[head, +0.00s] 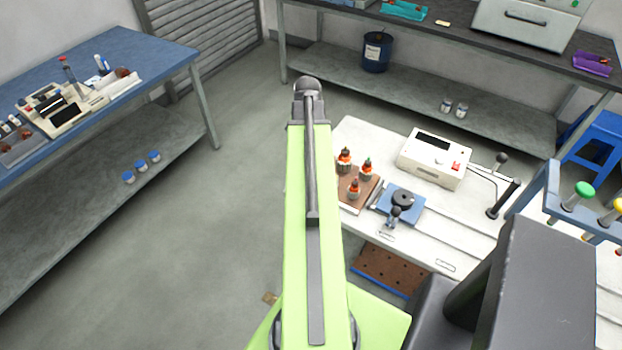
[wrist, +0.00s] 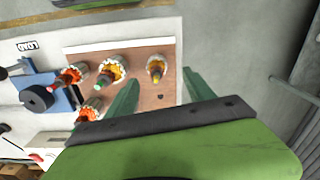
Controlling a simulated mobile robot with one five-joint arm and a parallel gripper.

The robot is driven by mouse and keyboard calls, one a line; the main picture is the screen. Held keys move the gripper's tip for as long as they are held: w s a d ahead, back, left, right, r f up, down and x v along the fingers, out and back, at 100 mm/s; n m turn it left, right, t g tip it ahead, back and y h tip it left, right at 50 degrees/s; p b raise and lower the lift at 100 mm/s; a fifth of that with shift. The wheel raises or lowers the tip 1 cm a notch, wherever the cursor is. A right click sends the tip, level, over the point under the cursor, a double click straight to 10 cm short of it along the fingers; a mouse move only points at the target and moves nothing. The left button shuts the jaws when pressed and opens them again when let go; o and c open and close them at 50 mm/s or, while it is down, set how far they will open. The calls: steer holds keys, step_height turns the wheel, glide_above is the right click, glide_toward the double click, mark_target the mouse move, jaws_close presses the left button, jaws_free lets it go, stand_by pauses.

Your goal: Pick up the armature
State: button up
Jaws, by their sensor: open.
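Several armatures with orange windings and dark shafts stand on a brown board (head: 348,203) on the white bench; one armature (head: 366,170) is plain in the head view. I cannot tell the height gap. My arm hides the gripper in the head view.
A blue fixture with a black disc (head: 402,198) sits right of the board. A white control box (head: 435,158) stands behind it. A rack with coloured knobs (head: 585,188) is at the right. Open floor (head: 235,190) lies left of the bench.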

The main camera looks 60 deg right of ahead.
steer(key=f+b, duration=0.4)
steer(key=f, duration=0.1)
steer(key=f+b, duration=0.2)
steer(key=f, duration=0.1)
steer(key=shift+s+a+f+b, duration=0.1)
steer(key=shift+s+a+b, duration=0.05)
steer(key=shift+s+b, duration=0.15)
steer(key=shift+r, duration=0.2)
jaws_close()
